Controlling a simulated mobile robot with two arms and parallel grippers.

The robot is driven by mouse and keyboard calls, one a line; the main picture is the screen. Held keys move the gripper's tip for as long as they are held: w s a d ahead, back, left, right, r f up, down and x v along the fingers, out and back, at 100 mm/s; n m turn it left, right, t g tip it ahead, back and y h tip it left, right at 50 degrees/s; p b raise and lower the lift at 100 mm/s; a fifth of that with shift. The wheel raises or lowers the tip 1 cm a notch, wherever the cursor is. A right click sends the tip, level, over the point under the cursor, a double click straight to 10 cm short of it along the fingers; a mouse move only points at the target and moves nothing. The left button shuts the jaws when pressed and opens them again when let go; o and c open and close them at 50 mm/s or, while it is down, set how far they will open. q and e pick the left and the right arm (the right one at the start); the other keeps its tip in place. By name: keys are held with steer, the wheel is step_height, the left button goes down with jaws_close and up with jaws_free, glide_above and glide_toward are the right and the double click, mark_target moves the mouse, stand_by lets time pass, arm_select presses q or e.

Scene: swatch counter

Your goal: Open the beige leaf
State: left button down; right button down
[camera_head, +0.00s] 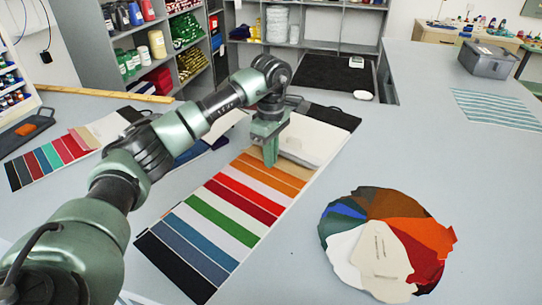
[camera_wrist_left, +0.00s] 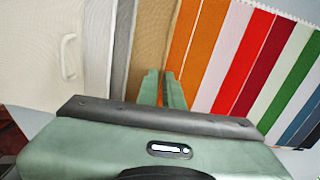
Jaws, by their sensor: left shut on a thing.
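A long swatch book (camera_head: 237,225) lies on the grey counter with stripes of black, blue, green, red, white and orange leaves. Its beige leaf (camera_head: 289,168) shows beyond the orange ones, partly behind my gripper; in the left wrist view the beige leaf (camera_wrist_left: 155,38) lies between a grey leaf and an orange leaf (camera_wrist_left: 185,35). My left gripper (camera_head: 270,160) points down at the book. In the wrist view its fingertips (camera_wrist_left: 164,78) are close together at the beige leaf's edge beside the orange, shut on it. The exact grip is hard to see. My right gripper is not in view.
A round fan of coloured swatches (camera_head: 420,225) lies at the right. Another swatch strip (camera_head: 52,158) lies at the left. A black mat (camera_head: 325,72), a grey box (camera_head: 487,60) and a striped cloth (camera_head: 497,110) are farther back. The counter between book and fan is clear.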

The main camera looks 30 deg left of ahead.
arm_select(q)
steer(key=shift+r, duration=0.1)
steer(key=w+r+p, duration=0.3)
steer(key=r+p, duration=0.3)
steer(key=r, duration=0.2)
steer(key=w+r+p, duration=0.3)
steer(key=r+p, duration=0.3)
steer(key=r, duration=0.1)
steer(key=shift+w+d+r, duration=0.35)
steer(key=shift+d, duration=0.1)
